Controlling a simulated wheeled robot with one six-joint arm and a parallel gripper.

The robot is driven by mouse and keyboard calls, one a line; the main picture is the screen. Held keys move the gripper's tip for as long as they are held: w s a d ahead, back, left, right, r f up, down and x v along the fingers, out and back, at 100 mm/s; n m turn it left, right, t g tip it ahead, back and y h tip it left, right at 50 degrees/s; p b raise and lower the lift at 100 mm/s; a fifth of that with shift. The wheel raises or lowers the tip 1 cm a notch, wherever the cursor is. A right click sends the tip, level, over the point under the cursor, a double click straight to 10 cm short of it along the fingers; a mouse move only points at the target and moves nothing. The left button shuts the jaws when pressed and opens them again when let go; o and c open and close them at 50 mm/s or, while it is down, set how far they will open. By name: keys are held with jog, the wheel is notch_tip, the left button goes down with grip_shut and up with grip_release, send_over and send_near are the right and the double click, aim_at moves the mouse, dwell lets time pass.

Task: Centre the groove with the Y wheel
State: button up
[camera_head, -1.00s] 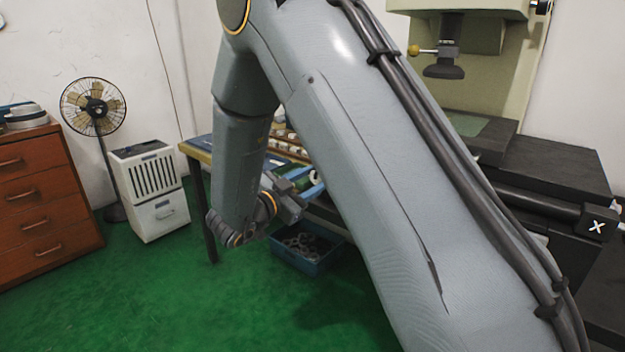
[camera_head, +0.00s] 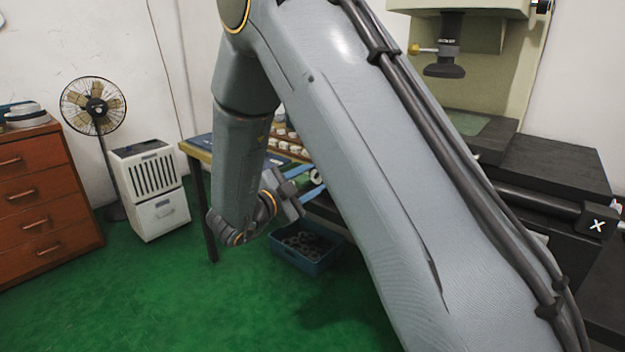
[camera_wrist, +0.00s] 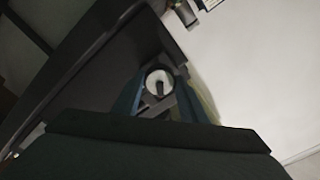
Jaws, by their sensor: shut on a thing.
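My gripper (camera_head: 314,182) is low in the middle of the head view, at the end of my bent arm, with its blue fingers pointing right. In the wrist view its blue fingers (camera_wrist: 158,100) close on a round, pale-rimmed piece (camera_wrist: 149,76) with something dark at its middle. I cannot read a mark on it or tell whether it is the Y wheel. A black block marked X (camera_head: 598,222) sits on the machine at the right. No groove can be made out.
A blue crate of rings (camera_head: 308,254) stands on the green floor below my gripper. A workbench (camera_head: 196,153) with several rings is behind my arm. A fan (camera_head: 95,105), a white unit (camera_head: 150,190) and a drawer cabinet (camera_head: 40,190) stand left. The left floor is clear.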

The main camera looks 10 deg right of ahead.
jog(key=shift+s+f, duration=0.1)
jog(key=o, duration=1.1)
jog(key=shift+c, duration=0.2)
jog(key=v, duration=0.7)
jog(key=shift+s+a, duration=0.25)
jog(key=shift+a, duration=0.05)
